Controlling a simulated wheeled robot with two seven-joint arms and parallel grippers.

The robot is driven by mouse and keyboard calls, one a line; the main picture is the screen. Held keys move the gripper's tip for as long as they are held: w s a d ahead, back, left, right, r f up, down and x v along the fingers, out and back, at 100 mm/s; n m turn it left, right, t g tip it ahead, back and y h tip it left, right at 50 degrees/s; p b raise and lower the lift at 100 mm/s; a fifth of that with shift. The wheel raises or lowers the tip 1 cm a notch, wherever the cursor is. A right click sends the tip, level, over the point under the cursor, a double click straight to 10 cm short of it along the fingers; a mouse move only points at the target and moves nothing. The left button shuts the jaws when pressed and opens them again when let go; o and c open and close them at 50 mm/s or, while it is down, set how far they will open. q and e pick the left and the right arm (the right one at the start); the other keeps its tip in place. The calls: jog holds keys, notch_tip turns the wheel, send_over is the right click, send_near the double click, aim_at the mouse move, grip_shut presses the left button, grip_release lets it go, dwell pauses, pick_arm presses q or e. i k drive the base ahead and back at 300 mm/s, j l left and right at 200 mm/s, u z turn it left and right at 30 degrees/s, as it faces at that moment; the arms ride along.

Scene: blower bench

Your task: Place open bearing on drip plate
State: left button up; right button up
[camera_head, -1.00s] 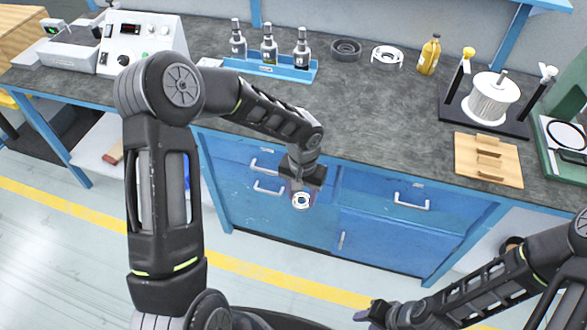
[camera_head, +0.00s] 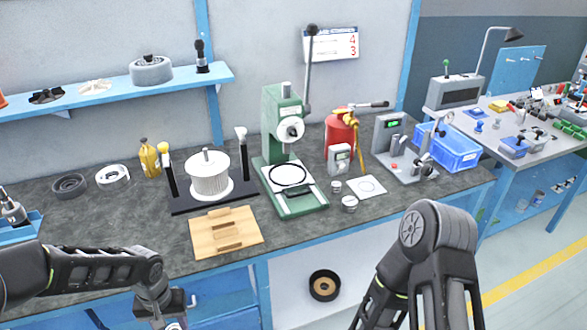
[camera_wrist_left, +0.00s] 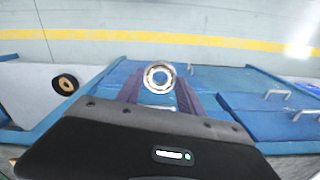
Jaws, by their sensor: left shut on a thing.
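The open bearing (camera_wrist_left: 148,78) is a small metal ring with balls showing. My left gripper (camera_wrist_left: 160,85) is shut on it, with a finger on each side, in front of the blue cabinet. In the head view the bearing (camera_head: 173,326) is just cut by the bottom edge, below my left gripper (camera_head: 170,318). A flat white square plate with a faint round mark, which may be the drip plate (camera_head: 367,187), lies on the bench right of the green press. The bearing is well away from it, to the lower left. My right gripper is out of view.
The green press (camera_head: 283,130), a red can (camera_head: 340,133), small metal cups (camera_head: 350,203) and a gauge stand (camera_head: 405,165) surround the white plate. A wooden block (camera_head: 226,231) and a spool stand (camera_head: 208,178) are farther left. A blue bin (camera_head: 452,152) stands right.

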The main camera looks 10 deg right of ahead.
aim_at(366, 186)
jog(key=l, duration=0.5)
jog(key=i+l+z, duration=0.1)
jog(key=l, duration=0.4)
jog(key=i+l, duration=0.1)
jog(key=l, duration=0.4)
jog(key=i+l+z, duration=0.1)
jog(key=l, duration=0.35)
jog(key=i+l, duration=0.1)
jog(key=l, duration=0.4)
jog(key=i+l+z, duration=0.1)
jog(key=l, duration=0.4)
